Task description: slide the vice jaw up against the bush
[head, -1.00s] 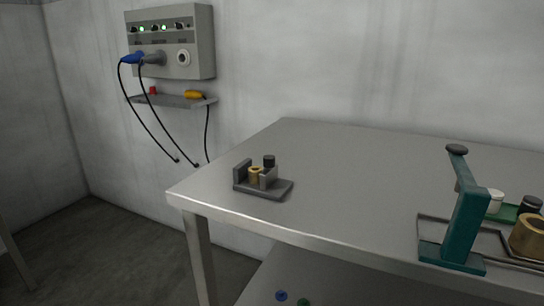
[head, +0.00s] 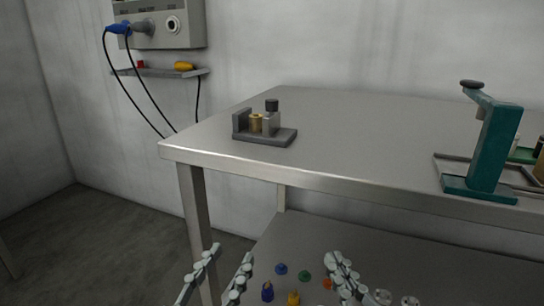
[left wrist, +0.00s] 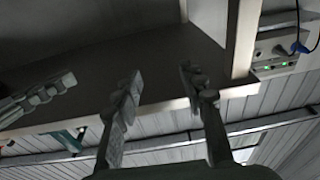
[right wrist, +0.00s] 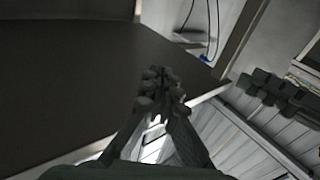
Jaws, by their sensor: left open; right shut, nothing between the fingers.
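The small vice (head: 262,138) stands on the table near its front left corner. It has a dark upright block (head: 240,122) at its left end and a lighter grey vice jaw (head: 271,124) at the right, with a black knob (head: 272,105) above. The brass bush (head: 256,123) stands between them; I cannot tell if the jaw touches it. My left gripper (head: 226,258) is open and empty, below and in front of the tabletop; its fingers also show in the left wrist view (left wrist: 161,78). My right gripper (head: 335,260) is shut and empty, further right; it also shows in the right wrist view (right wrist: 160,75).
The table's front edge (head: 330,180) lies between my grippers and the vice. A teal press (head: 492,150) stands at the right. Coloured small parts (head: 281,269) lie on the lower shelf (head: 400,245). A control box (head: 160,25) with cables hangs on the wall. The middle tabletop is clear.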

